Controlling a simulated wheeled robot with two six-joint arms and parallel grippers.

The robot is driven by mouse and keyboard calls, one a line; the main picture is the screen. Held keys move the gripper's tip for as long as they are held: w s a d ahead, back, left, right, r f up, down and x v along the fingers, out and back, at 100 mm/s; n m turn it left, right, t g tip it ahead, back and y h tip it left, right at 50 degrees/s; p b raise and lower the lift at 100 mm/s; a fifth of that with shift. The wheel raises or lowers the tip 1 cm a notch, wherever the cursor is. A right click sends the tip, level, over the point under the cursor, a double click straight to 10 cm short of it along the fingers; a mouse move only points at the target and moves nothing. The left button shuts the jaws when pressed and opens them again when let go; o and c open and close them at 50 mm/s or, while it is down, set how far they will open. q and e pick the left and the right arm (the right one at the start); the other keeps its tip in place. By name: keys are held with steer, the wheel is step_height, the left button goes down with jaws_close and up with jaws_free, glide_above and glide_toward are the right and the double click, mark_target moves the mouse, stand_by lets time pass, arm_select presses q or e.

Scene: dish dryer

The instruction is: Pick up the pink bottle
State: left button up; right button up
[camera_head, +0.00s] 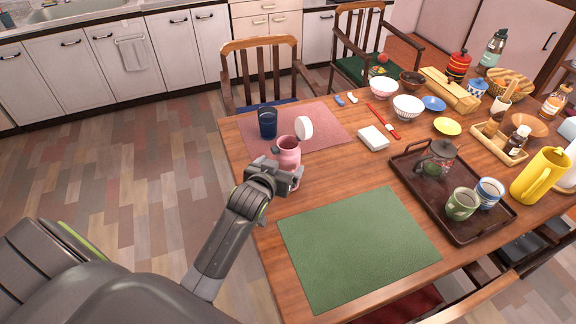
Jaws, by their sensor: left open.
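The pink bottle (287,153) stands upright on the wooden table near its left edge, by the pink placemat. My left arm reaches in from the lower left. My left gripper (292,174) is open at the bottle's lower part, on the near side. It hides some of the bottle's base; I cannot tell whether the fingers touch it. My right gripper is not in view.
A dark blue cup (267,122) stands left of the bottle on the pink placemat (330,122). A white box (373,138) lies to the right. A brown tray (405,168) holds a teapot and cups. The green placemat (355,245) in front is bare.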

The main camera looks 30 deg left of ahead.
arm_select(q)
steer(key=shift+d+x, duration=0.15)
steer(key=shift+x, duration=1.15)
steer(key=shift+d+x, duration=0.2)
steer(key=shift+x, duration=1.15)
steer(key=shift+r, duration=0.1)
steer(key=c, duration=1.4)
